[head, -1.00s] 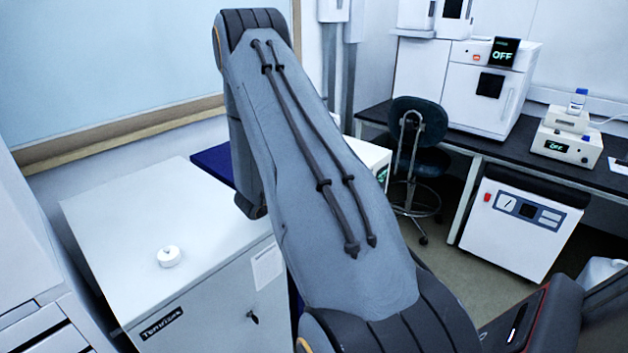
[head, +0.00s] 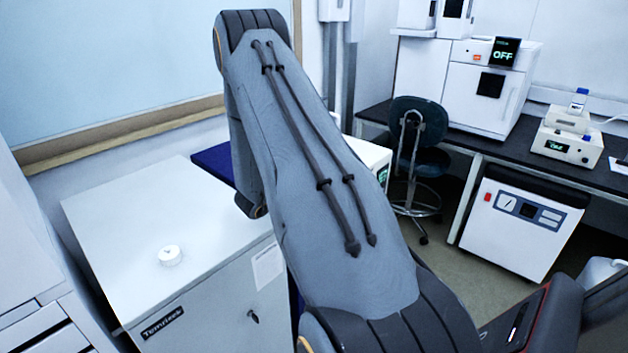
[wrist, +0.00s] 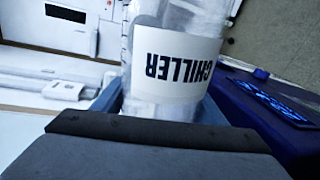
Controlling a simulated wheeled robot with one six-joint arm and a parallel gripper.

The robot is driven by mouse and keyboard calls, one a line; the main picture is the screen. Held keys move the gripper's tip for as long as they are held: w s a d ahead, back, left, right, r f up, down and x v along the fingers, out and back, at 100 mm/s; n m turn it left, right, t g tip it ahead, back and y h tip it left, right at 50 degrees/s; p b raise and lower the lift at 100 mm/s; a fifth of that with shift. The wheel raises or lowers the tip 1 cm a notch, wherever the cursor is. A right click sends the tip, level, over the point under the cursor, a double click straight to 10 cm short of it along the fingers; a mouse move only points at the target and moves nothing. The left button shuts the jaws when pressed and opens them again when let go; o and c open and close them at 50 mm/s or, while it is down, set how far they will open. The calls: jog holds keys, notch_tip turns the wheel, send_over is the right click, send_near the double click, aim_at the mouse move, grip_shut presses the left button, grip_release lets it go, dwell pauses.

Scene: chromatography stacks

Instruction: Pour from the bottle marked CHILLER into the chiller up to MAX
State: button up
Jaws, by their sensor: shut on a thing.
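The bottle marked CHILLER (wrist: 180,68) is in the wrist view, clear with a white label. Its lettering appears upside down there. My gripper (wrist: 160,108) is shut on it. The bottle's mouth and liquid level cannot be made out. In the head view my arm hides the gripper and the bottle. A dark blue unit with light blue lettering (wrist: 277,103) is just right of the bottle in the wrist view. In the head view a blue top (head: 212,163) shows behind my arm. I cannot tell for sure that this is the chiller, and no MAX mark is visible.
A white cabinet (head: 120,225) with a small white cap (head: 170,256) on top stands left of my arm. A stool (head: 415,150), a white unit with a red switch (head: 517,225) and a dark bench (head: 460,135) with instruments are to the right.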

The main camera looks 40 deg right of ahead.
jog(key=shift+s+r+m+t+p, duration=0.15)
jog(key=shift+r+m+t, duration=0.05)
jog(key=shift+m, duration=0.3)
jog(key=shift+s+r+m+t+p, duration=0.1)
jog(key=shift+r+m+t+p, duration=0.1)
jog(key=shift+m, duration=0.3)
notch_tip(320, 180, up, 3)
jog(key=m+p, duration=0.1)
jog(key=m, duration=0.2)
jog(key=shift+s+t, duration=0.1)
jog(key=shift+t, duration=0.3)
jog(key=shift+s, duration=0.1)
